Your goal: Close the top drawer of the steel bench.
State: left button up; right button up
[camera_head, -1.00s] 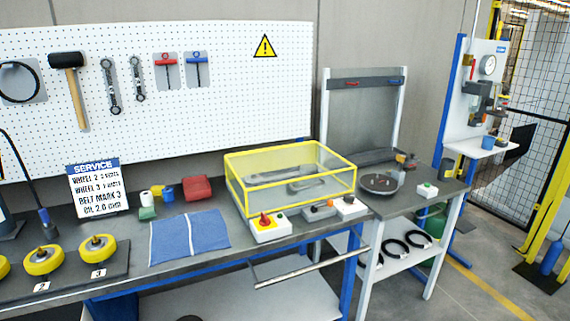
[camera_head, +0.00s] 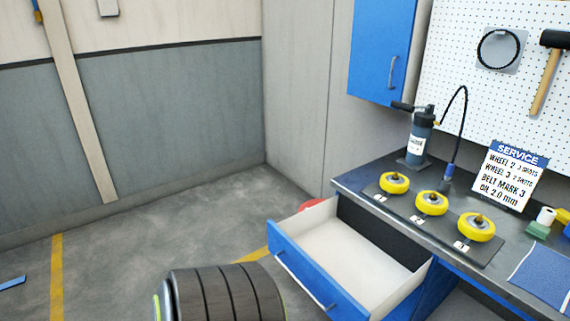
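The top drawer (camera_head: 290,268) of the steel bench (camera_head: 354,183) is pulled well out toward the lower left. It has a blue front with a bar handle (camera_head: 298,281) and a pale interior that looks empty. The drawer sits under the left end of the bench top. Neither of my grippers is in view.
A dark ribbed cylindrical object (camera_head: 222,295) is in front of the drawer at the bottom; I cannot tell what it is. Several yellow wheels (camera_head: 431,203) and a grease pump (camera_head: 419,138) stand on the bench. A blue wall cabinet (camera_head: 381,50) hangs above.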

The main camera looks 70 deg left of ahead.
aim_at(350, 278)
jog(key=u, duration=1.75)
